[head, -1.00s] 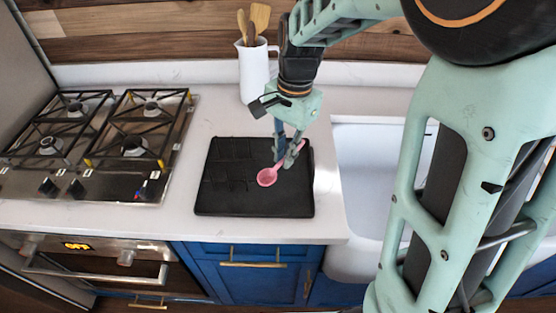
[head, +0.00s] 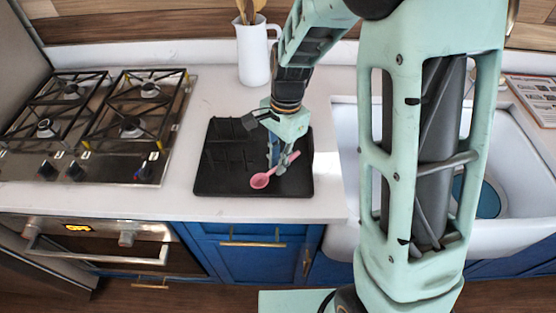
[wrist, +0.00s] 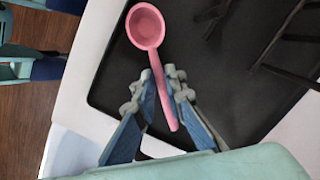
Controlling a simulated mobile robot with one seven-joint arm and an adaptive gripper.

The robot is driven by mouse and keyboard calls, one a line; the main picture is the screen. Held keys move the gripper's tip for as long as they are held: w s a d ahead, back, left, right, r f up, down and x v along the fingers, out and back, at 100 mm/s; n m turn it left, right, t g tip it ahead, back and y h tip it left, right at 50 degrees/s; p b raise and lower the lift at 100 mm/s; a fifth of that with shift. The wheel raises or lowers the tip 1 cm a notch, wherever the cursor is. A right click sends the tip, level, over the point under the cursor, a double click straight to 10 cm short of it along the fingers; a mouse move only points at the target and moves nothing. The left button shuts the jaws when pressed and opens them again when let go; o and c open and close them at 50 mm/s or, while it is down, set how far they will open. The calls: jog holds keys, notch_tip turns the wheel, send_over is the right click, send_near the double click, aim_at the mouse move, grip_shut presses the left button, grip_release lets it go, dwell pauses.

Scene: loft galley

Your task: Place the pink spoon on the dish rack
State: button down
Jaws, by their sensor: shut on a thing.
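The pink spoon (head: 262,180) shows in the head view over the front part of the black dish rack (head: 215,186). In the wrist view the spoon (wrist: 147,27) has its bowl beyond my fingertips and its handle between them. My gripper (head: 282,163) is shut on the spoon's handle; the fingers also show in the wrist view (wrist: 164,88). The spoon is low over the rack, and I cannot tell whether it touches the surface. The rack's upright prongs (wrist: 290,38) stand to the right in the wrist view.
A gas stove (head: 95,125) is left of the rack. A white jug (head: 254,55) with wooden utensils stands behind it. A white sink (head: 345,150) lies to the right, partly hidden by my arm. The white counter (head: 180,190) is clear around the rack.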

jog(key=shift+f, duration=0.2)
jog(key=c, duration=2)
grip_release()
jog(key=shift+o, duration=0.2)
jog(key=shift+r, duration=0.1)
notch_tip(320, 180, up, 12)
jog(key=d, duration=0.1)
jog(key=shift+w, duration=0.45)
jog(key=shift+r, duration=0.1)
